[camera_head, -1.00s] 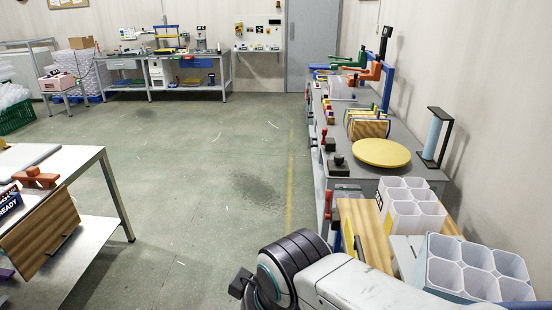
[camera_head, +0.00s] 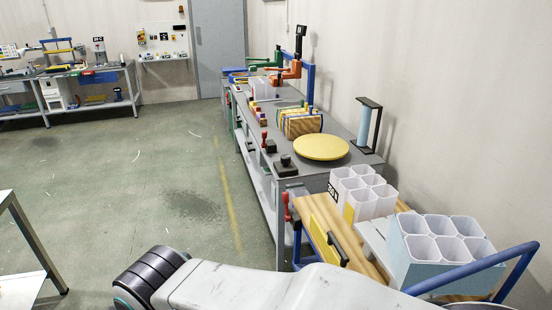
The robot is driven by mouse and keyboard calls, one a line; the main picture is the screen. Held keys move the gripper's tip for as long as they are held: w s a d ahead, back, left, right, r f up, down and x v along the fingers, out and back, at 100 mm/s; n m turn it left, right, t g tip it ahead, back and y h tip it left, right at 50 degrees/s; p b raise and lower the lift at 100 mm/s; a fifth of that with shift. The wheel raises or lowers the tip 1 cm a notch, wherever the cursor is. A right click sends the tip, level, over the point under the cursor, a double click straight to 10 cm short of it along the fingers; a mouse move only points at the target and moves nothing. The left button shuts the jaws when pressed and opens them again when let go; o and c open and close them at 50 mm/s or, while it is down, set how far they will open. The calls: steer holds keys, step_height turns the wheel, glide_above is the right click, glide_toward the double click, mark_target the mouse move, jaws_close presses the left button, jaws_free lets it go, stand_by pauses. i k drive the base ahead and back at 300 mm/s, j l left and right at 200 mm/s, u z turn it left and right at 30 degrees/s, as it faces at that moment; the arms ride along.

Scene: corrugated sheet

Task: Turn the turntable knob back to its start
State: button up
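A round yellow disc (camera_head: 321,147), which looks like the turntable, lies flat on the grey workbench (camera_head: 345,163) along the right wall. A small dark knob on a square dark base (camera_head: 286,165) sits at the bench's front edge, left of the disc. A similar dark block with a red part (camera_head: 268,146) is just behind it. I cannot tell which one is the turntable's knob, or how it is turned. My arm crosses the bottom of the view, well short of the bench. My gripper is out of view.
A wooden-topped cart (camera_head: 322,217) with a blue handle (camera_head: 490,269) stands at the bench's near end. It carries white multi-cell bins (camera_head: 362,196) and a pale blue one (camera_head: 440,270). Open floor (camera_head: 130,165) lies left.

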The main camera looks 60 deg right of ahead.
mark_target(285, 160)
steer(key=i+z, duration=0.75)
steer(key=i+l+z, duration=0.15)
steer(key=i+z, duration=0.3)
steer(key=i, duration=0.35)
steer(key=i+j+z, duration=0.1)
steer(key=i+z, duration=0.35)
steer(key=i, duration=0.35)
steer(key=i+l+u, duration=0.25)
steer(key=i, duration=0.25)
steer(key=i+l+u, duration=0.3)
steer(key=l, duration=0.25)
steer(key=i, duration=0.1)
